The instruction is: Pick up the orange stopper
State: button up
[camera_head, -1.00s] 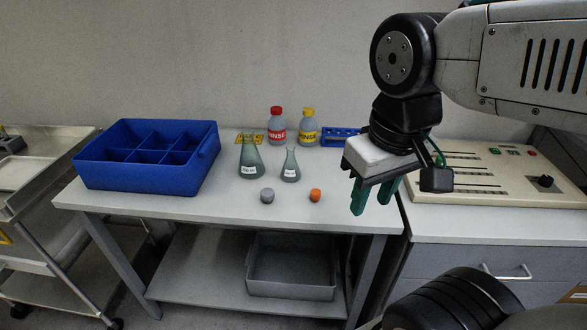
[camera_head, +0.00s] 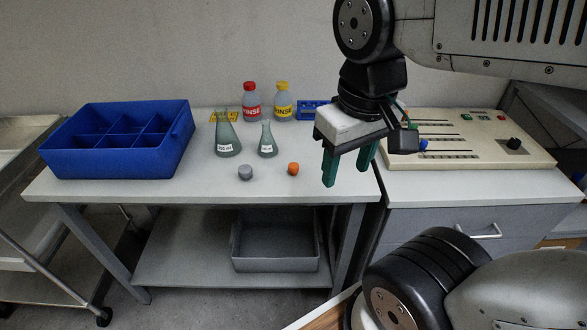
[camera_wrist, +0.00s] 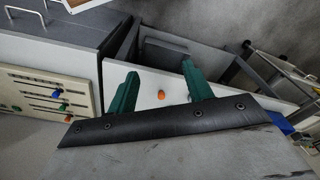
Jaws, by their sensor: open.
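The orange stopper (camera_head: 293,168) lies on the white bench top, toward its front edge. It also shows in the wrist view (camera_wrist: 161,94), between the two green fingers. My gripper (camera_head: 345,172) is open and empty, with its fingers pointing down, to the right of the stopper in the head view. The fingers do not touch the stopper. In the wrist view the gripper (camera_wrist: 158,90) has a clear gap between its fingers.
A grey stopper (camera_head: 245,173) lies left of the orange one. Two flasks (camera_head: 228,140) (camera_head: 267,143) stand behind them, with a red-capped bottle (camera_head: 252,104) and a yellow-capped bottle (camera_head: 283,104) farther back. A blue divided bin (camera_head: 75,155) is at left, a control panel (camera_head: 470,150) at right.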

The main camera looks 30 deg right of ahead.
jog(key=w+d+f+g, duration=0.2)
jog(key=w+f, duration=0.2)
jog(key=w, duration=0.3)
jog(key=n, duration=0.5)
send_over(293, 165)
jog(key=shift+t, duration=0.4)
jog(key=f, duration=0.8)
jog(key=shift+s+d+f, duration=0.15)
jog(key=shift+s, duration=0.1)
jog(key=shift+f, duration=0.1)
jog(key=f, duration=0.7)
jog(key=shift+w+f, duration=0.2)
jog(key=shift+f, duration=0.05)
jog(key=c, duration=1.1)
